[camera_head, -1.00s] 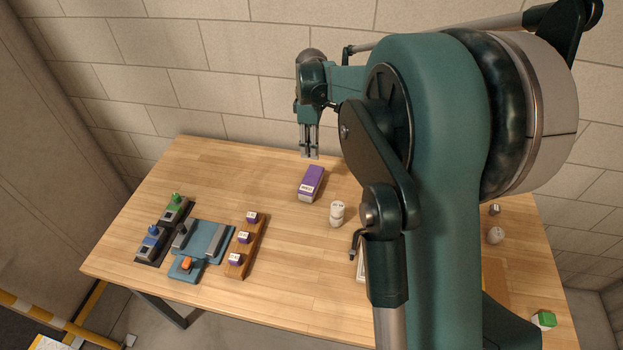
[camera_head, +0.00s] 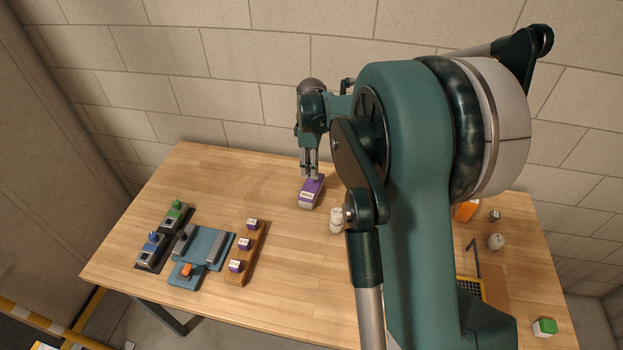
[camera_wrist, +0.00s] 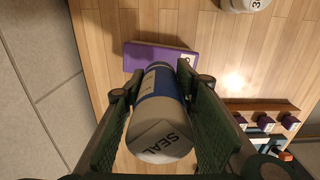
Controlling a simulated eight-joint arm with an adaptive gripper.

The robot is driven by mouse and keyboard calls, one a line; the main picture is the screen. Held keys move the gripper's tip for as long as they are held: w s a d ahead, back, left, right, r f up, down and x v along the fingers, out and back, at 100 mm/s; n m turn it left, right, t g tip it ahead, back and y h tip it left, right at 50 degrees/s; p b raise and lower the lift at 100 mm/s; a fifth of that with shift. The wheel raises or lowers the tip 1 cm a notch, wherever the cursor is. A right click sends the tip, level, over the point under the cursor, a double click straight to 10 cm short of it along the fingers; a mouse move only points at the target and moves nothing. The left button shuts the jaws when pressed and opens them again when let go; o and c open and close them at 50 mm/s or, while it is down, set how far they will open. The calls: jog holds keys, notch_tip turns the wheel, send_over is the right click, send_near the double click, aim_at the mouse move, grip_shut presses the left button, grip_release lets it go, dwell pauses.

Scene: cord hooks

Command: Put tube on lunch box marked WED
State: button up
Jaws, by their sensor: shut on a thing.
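My gripper (camera_head: 310,174) points down over the back middle of the table. In the wrist view my gripper (camera_wrist: 158,110) is shut on a tube (camera_wrist: 160,138), pale with a blue band and the letters SEAL. The tube is hard to make out in the head view. A purple box (camera_head: 312,190) with a white label lies just below the fingertips. It also shows beyond the tube in the wrist view (camera_wrist: 185,54). Its label is too small to read. Whether the tube touches the box I cannot tell.
A white bottle (camera_head: 336,219) stands close to the purple box, front right. A wooden rack (camera_head: 250,262) holds several small purple labelled blocks. A blue fixture (camera_head: 213,240) and a dark holder (camera_head: 152,262) stand left. The back left tabletop is clear.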

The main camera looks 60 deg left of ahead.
aim_at(311, 185)
jog(key=shift+f, duration=1.15)
jog(key=shift+f, duration=1.9)
jog(key=shift+f, duration=0.1)
jog(key=o, duration=1)
notch_tip(311, 185, up, 12)
jog(key=shift+r, duration=0.15)
